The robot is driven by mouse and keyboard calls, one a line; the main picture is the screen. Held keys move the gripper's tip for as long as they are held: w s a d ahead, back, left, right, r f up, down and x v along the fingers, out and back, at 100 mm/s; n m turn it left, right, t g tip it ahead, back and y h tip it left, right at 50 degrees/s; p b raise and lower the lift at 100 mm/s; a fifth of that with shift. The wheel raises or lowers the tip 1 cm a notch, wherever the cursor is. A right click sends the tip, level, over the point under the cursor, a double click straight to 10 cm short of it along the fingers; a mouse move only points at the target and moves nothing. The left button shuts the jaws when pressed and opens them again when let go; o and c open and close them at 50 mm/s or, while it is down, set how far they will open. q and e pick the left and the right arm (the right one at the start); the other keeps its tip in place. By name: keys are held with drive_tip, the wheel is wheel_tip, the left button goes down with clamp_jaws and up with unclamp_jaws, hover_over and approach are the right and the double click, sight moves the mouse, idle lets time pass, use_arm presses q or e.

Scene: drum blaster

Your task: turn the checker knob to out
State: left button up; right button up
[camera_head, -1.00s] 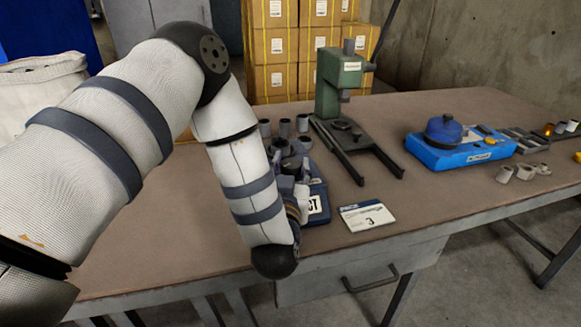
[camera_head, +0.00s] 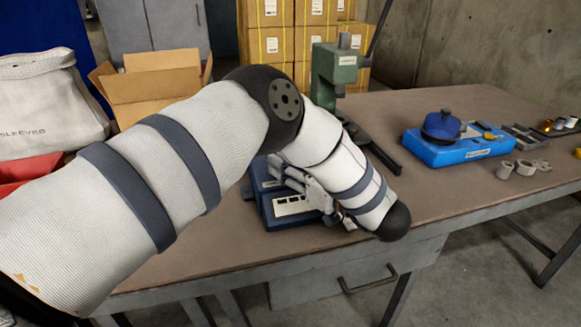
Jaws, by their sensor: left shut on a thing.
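A dark blue box (camera_head: 266,200), which looks like the checker, stands near the front edge of the table, with a pale label (camera_head: 293,205) on its front. My left gripper (camera_head: 277,170) reaches in from the right side of the box, its fingers over the top. It is shut on the checker knob, which the fingers and my arm hide, so I cannot read its setting. My right gripper is not in view.
A green press (camera_head: 336,75) stands behind on the table (camera_head: 460,190). A blue unit with a round blue top (camera_head: 441,126) is at the right, beside several grey rings (camera_head: 525,168). An open carton (camera_head: 155,85) and a white sack (camera_head: 45,108) are at the left.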

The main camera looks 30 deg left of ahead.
use_arm(q)
drive_tip(key=n+g, duration=0.1)
drive_tip(key=n+g+b, duration=0.1)
drive_tip(key=g, duration=0.1)
drive_tip(key=shift+w+f, duration=0.15)
drive_tip(key=shift+f, duration=0.15)
drive_tip(key=shift+w+r+n+g+b, duration=0.15)
drive_tip(key=shift+n+g+b, duration=0.65)
drive_tip(key=shift+g, duration=0.5)
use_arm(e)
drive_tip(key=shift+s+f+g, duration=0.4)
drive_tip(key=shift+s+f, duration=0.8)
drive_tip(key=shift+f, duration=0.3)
use_arm(q)
drive_tip(key=shift+r, duration=0.1)
drive_tip(key=o, duration=1.1)
drive_tip(key=d, duration=0.7)
drive_tip(key=shift+w+d, duration=0.25)
drive_tip(key=shift+w, duration=0.05)
